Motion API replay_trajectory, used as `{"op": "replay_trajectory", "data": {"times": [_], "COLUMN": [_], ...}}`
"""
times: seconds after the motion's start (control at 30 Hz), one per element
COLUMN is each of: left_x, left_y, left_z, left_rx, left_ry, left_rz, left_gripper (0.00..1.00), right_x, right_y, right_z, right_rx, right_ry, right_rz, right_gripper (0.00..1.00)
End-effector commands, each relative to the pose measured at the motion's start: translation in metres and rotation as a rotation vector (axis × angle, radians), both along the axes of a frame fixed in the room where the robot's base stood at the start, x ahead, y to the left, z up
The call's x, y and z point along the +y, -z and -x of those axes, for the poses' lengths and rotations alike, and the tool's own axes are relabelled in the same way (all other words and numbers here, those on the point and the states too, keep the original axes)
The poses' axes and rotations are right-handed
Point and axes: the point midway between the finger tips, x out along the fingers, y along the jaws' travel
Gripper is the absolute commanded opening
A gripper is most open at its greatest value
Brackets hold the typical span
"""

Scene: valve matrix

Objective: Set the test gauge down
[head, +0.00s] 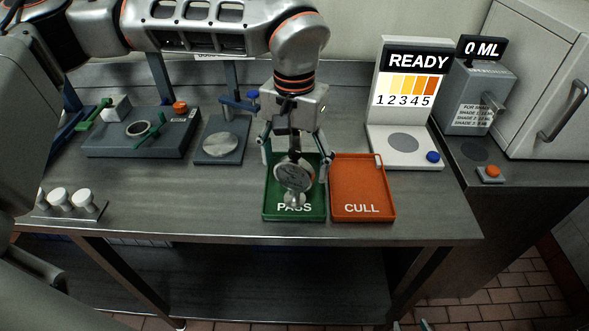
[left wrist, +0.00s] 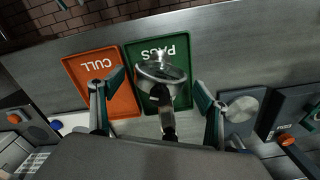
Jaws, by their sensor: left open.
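The test gauge (head: 292,176) is a round metal piece with a stem. In the left wrist view the gauge (left wrist: 162,70) shows in front of the PASS tray (left wrist: 182,45), with a dark stem running toward my gripper. My left gripper (head: 296,168) points down over the tray, open, with one finger on each side of the gauge and gaps to both. Whether the gauge rests fully on the tray is hard to tell. What may be my right fingertips (head: 411,326) show at the bottom edge.
The orange CULL tray (head: 380,190) is empty beside the PASS tray. The READY display stand (head: 405,150) and the 0 ML dispenser (head: 480,95) are at the right. A grey fixture (head: 140,140) and a small cup rack (head: 70,203) are at the left. The front table strip is clear.

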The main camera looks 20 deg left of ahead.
Motion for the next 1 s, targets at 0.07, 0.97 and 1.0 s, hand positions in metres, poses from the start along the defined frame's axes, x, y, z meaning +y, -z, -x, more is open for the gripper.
{"op": "replay_trajectory", "data": {"times": [0.07, 0.97, 1.0], "left_x": [0.0, 0.0, 0.0], "left_y": [-0.019, -0.097, -0.097], "left_z": [-0.001, 0.0, 0.0], "left_rx": [-0.005, 0.0, 0.0], "left_ry": [-0.001, 0.0, 0.0], "left_rz": [0.001, 0.0, 0.0], "left_gripper": [0.75, 0.75, 0.75], "right_x": [0.0, 0.0, 0.0], "right_y": [0.0, -0.002, -0.002], "right_z": [0.0, -0.001, -0.001], "right_rx": [0.0, -0.003, -0.003], "right_ry": [0.0, 0.0, 0.0], "right_rz": [0.0, 0.0, 0.0], "right_gripper": [0.39, 0.39, 0.39]}}
